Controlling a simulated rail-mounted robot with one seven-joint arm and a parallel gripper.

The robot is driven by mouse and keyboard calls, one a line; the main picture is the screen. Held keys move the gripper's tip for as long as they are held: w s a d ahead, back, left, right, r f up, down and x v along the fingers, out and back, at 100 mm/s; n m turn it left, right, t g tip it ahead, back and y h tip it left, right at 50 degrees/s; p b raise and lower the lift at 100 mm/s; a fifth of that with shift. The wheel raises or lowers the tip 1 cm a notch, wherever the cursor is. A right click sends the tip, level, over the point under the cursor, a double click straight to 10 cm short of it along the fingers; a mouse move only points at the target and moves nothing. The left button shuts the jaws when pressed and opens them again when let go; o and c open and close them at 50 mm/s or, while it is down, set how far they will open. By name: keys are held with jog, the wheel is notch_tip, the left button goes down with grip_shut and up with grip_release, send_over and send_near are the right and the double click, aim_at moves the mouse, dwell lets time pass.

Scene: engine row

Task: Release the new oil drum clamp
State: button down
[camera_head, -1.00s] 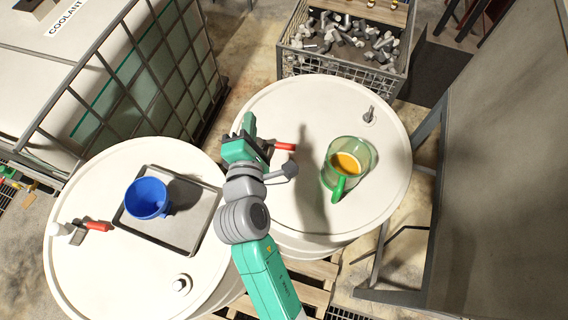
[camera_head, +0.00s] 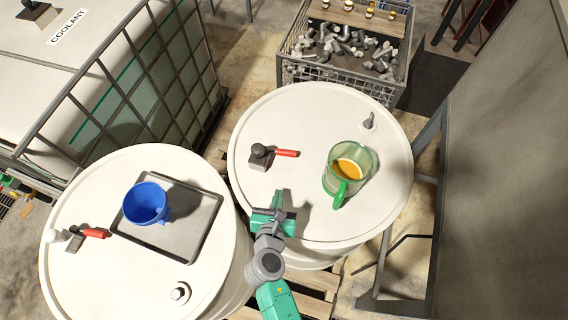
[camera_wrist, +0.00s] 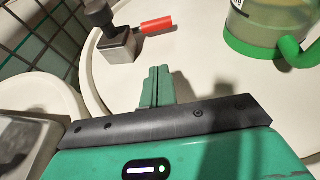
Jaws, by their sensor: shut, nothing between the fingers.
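A clamp with a dark knob, a grey block (camera_head: 259,160) and a red handle (camera_head: 287,153) sits on the right drum (camera_head: 310,105). Its handle points right and looks level. It also shows in the wrist view, with its block (camera_wrist: 118,46) and red handle (camera_wrist: 157,25). A similar clamp with a red handle (camera_head: 95,233) sits on the left drum (camera_head: 105,275). No label tells me which drum holds new oil. My gripper (camera_head: 279,196) is near the right drum's front edge, apart from the clamp. Its green fingers (camera_wrist: 156,86) are shut and empty.
A jug (camera_head: 350,172) with amber liquid and a green handle stands right of the clamp. A blue funnel (camera_head: 146,203) stands on a grey tray (camera_head: 205,213) on the left drum. A caged coolant tank (camera_head: 100,80) is at left, a grey panel (camera_head: 500,190) at right.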

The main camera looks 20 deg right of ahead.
aim_at(282, 181)
jog(key=b+x, duration=0.1)
jog(key=x, duration=0.6)
jog(key=shift+w+d+f, duration=0.15)
jog(key=shift+w+d, duration=0.1)
jog(key=shift+w, duration=0.05)
jog(key=shift+w+d+r, duration=0.2)
jog(key=shift+w+d, duration=0.1)
jog(key=shift+w, duration=0.3)
jog(key=shift+w+d+r, duration=0.2)
jog(key=shift+w+d, duration=0.15)
jog(key=shift+w, duration=0.2)
jog(key=shift+w+d, duration=0.35)
jog(key=shift+w, duration=0.2)
jog(key=shift+w+r+p, duration=0.1)
jog(key=shift+p, duration=0.2)
